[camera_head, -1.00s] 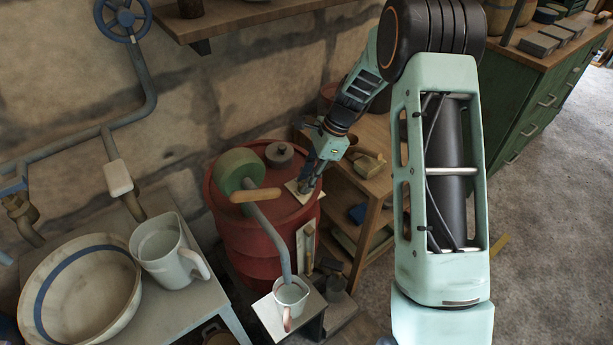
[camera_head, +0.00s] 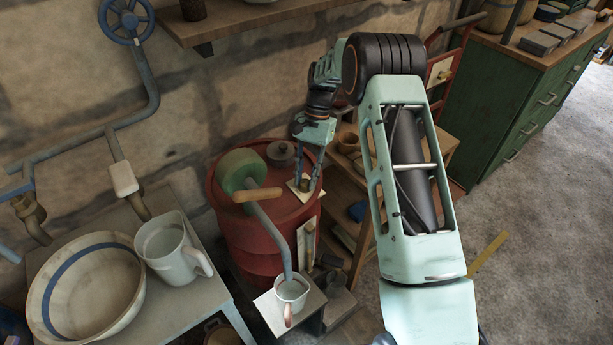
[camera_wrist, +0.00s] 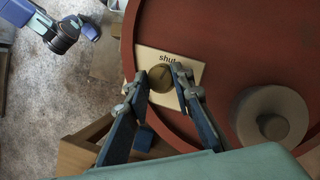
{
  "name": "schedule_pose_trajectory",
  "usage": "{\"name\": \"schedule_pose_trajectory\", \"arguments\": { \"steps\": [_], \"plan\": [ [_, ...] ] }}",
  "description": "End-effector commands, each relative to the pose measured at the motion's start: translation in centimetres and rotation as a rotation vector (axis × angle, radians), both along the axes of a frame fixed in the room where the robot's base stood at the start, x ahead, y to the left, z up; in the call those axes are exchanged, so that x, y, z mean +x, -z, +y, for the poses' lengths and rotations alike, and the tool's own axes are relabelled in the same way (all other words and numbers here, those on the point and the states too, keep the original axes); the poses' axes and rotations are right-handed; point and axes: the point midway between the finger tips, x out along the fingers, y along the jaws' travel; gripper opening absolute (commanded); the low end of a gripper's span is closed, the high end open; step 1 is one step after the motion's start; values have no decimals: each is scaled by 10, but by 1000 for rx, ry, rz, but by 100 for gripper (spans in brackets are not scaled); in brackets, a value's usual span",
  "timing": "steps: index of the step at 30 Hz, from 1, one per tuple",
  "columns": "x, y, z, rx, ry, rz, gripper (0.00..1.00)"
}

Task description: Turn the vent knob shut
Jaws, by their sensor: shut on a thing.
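The vent knob (camera_wrist: 162,82) is a small round brass-coloured knob on a pale square plate (camera_wrist: 192,68) lettered "shut", on the lid of the red drum (camera_head: 258,225). In the wrist view my gripper (camera_wrist: 160,74) has one finger on each side of the knob and is shut on it. In the head view the gripper (camera_head: 307,180) points down at the plate (camera_head: 295,190), and its fingers partly hide the knob. I cannot make out the knob's exact pointing direction.
A spout runs down to a small mug (camera_head: 291,290). A wooden shelf stands right of the drum. A jug and basin sit at left.

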Motion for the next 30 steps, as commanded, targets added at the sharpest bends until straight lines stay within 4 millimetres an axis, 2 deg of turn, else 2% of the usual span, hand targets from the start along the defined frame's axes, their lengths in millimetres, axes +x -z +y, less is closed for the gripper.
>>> {"name": "schedule_pose_trajectory", "arguments": {
  "steps": [12, 30],
  "plan": [
    [1, 0, 1, -1, -229, -2, 0],
    [1, 0, 1, 0, -275, -2, 0]
  ]
}}
